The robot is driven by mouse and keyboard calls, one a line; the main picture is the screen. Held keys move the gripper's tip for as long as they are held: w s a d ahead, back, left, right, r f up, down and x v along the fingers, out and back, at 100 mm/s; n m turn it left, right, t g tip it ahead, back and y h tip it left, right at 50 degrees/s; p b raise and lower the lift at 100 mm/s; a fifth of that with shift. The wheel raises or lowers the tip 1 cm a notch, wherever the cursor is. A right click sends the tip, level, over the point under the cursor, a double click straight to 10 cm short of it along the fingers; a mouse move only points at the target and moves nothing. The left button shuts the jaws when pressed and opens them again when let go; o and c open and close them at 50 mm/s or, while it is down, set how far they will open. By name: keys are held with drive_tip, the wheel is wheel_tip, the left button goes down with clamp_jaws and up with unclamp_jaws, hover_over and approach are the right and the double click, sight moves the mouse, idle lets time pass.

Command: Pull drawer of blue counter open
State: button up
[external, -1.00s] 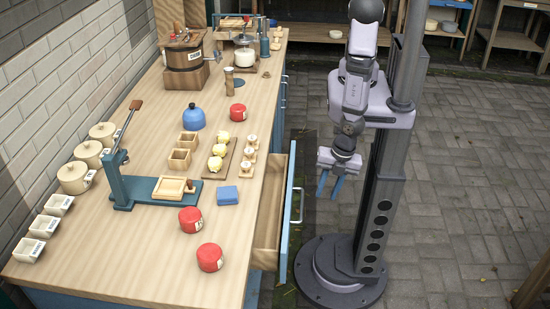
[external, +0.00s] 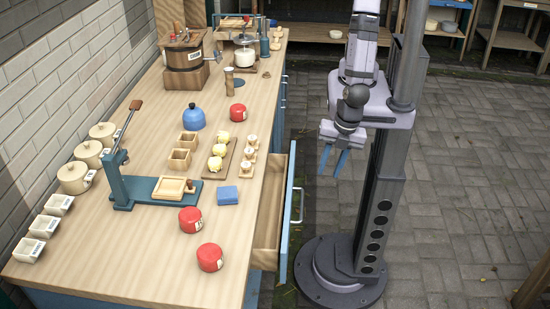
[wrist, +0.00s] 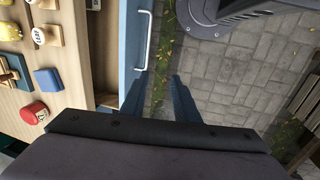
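The blue counter (external: 246,290) has a pale wooden top. Its drawer stands out from the counter's right side, with the wooden inside (external: 269,220) and blue front panel (external: 286,235) showing. The drawer's pale handle (external: 299,206) is on the outer face; it also shows in the wrist view (wrist: 143,40). My gripper (external: 333,170) is open and empty, to the right of the drawer front and apart from the handle in the external view. In the wrist view its blue fingers (wrist: 160,77) spread below the handle, the left one overlapping the drawer front.
Red canisters (external: 210,257), a blue block (external: 228,195) and a blue-based press (external: 130,190) stand on the counter top. Paved floor (external: 460,200) is clear right of my column. Shelves (external: 510,38) stand at the back.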

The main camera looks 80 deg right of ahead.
drive_tip(key=s+a+r+m+g+y, duration=0.1)
drive_tip(key=a+m+y, duration=0.15)
drive_tip(key=m, duration=0.55)
drive_tip(key=s+a+r+m+g+y, duration=0.15)
drive_tip(key=a+m, duration=0.25)
drive_tip(key=m, duration=0.4)
drive_tip(key=m+t+h+p, duration=0.2)
drive_tip(key=m+t+h, duration=0.15)
drive_tip(key=m, duration=1.65)
hover_over(302, 203)
drive_tip(key=s, duration=0.2)
drive_tip(key=f+g, duration=0.1)
wheel_tip(302, 203, down, 11)
drive_tip(key=shift+a+f+h+b, duration=0.1)
drive_tip(key=shift+f+h+b, duration=0.05)
drive_tip(key=shift+h+b, duration=0.15)
drive_tip(key=shift+w+f+b, duration=0.25)
drive_tip(key=shift+f+b, duration=0.25)
drive_tip(key=shift+f, duration=0.65)
drive_tip(key=shift+w+f+b, duration=0.2)
drive_tip(key=shift+f+b, duration=0.25)
drive_tip(key=shift+f, duration=0.7)
drive_tip(key=shift+w+f+b, duration=0.25)
drive_tip(key=shift+f+b, duration=0.25)
drive_tip(key=shift+f, duration=0.65)
